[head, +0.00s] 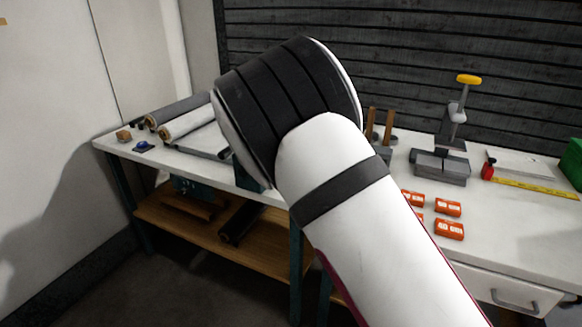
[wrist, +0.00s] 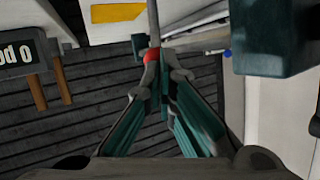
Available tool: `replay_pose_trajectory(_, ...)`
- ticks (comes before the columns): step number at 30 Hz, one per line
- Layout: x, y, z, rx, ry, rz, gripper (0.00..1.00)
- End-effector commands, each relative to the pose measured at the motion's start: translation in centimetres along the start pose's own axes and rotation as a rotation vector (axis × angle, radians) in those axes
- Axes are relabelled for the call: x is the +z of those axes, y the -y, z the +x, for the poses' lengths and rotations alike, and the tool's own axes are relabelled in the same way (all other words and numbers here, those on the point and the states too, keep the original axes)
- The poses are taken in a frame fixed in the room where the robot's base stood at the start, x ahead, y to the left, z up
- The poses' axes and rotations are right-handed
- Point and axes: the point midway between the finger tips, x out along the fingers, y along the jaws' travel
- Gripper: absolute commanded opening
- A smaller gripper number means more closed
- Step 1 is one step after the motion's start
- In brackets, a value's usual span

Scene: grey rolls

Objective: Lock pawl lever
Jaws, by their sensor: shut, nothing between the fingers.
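In the wrist view my gripper (wrist: 163,72) is shut, with its fingertips together and nothing between them. A thin grey bar with a red end (wrist: 152,55) lies right at the fingertips and may be the pawl lever; I cannot tell whether they touch. A dark teal block (wrist: 272,38) stands to the right of the fingers, apart from them. In the head view my own arm covers the middle of the bench and hides the gripper and whatever is beside it.
The white workbench (head: 520,225) carries a grey roll (head: 178,109) and a white roll (head: 190,124) at left. Several orange boxes (head: 449,229), a grey stand with a yellow-topped handle (head: 467,80) and a yellow ruler (head: 535,188) are at right. A slatted dark wall (head: 400,50) stands behind.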

Motion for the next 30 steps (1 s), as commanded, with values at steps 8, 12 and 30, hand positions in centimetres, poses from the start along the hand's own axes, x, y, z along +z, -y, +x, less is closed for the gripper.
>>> replay_pose_trajectory(8, -1.1, -1.1, 1.9, 0.001, 0.182, 0.093, 0.0)
replay_pose_trajectory(12, -1.0, -1.2, 2.5, 0.0, 0.213, 0.102, 0.0)
replay_pose_trajectory(30, -1.3, -1.5, 3.2, 0.001, 0.21, 0.101, 0.0)
